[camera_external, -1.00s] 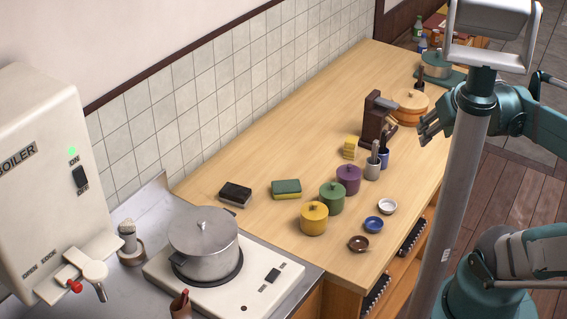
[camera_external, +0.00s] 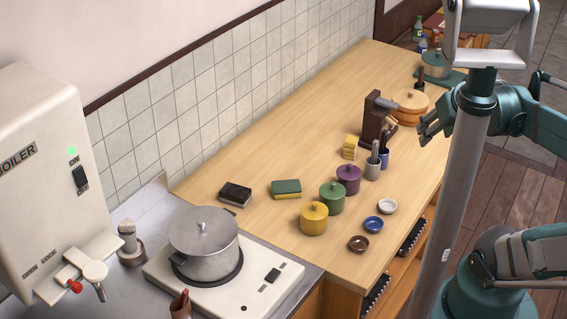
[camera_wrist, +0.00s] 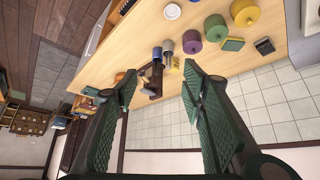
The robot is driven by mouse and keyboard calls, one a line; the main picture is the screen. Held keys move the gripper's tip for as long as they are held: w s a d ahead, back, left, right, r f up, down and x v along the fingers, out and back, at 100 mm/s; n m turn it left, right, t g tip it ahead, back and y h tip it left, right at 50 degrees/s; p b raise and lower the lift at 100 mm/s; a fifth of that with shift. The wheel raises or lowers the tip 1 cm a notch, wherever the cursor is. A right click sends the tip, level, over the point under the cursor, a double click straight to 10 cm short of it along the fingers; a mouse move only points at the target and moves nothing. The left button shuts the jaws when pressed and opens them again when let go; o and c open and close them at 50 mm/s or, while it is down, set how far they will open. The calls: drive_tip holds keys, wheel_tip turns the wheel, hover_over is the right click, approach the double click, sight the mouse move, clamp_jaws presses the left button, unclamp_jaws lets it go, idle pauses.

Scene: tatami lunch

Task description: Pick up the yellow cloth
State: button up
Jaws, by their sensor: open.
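The yellow cloth (camera_external: 349,147) is a small folded stack on the wooden counter, between the purple pot (camera_external: 348,180) and the dark brown stand (camera_external: 376,119). In the wrist view a small yellow patch (camera_wrist: 175,63), which seems to be the cloth, shows near the purple pot. My gripper (camera_external: 424,131) is above the right side of the counter, beside the brown stand and apart from the cloth. In the wrist view my gripper (camera_wrist: 160,88) has its two green fingers wide apart, with nothing held between them.
Utensil cups (camera_external: 372,168) stand just in front of the cloth. Green (camera_external: 332,198) and yellow (camera_external: 314,219) pots, small bowls (camera_external: 374,223) and sponges (camera_external: 286,188) are nearer the stove.

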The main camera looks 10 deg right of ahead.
drive_tip(key=shift+o, duration=0.4)
drive_tip(key=shift+w, duration=0.15)
drive_tip(key=m+g+h+b, duration=0.2)
drive_tip(key=m+g+b, duration=0.1)
drive_tip(key=m+b, duration=0.35)
hover_over(351, 141)
drive_tip(key=s, duration=0.2)
drive_tip(key=f, duration=1.8)
drive_tip(key=a+f, duration=0.1)
drive_tip(key=f, duration=0.9)
drive_tip(key=shift+b, duration=0.4)
drive_tip(key=shift+w+f, duration=0.25)
drive_tip(key=shift+f, duration=0.25)
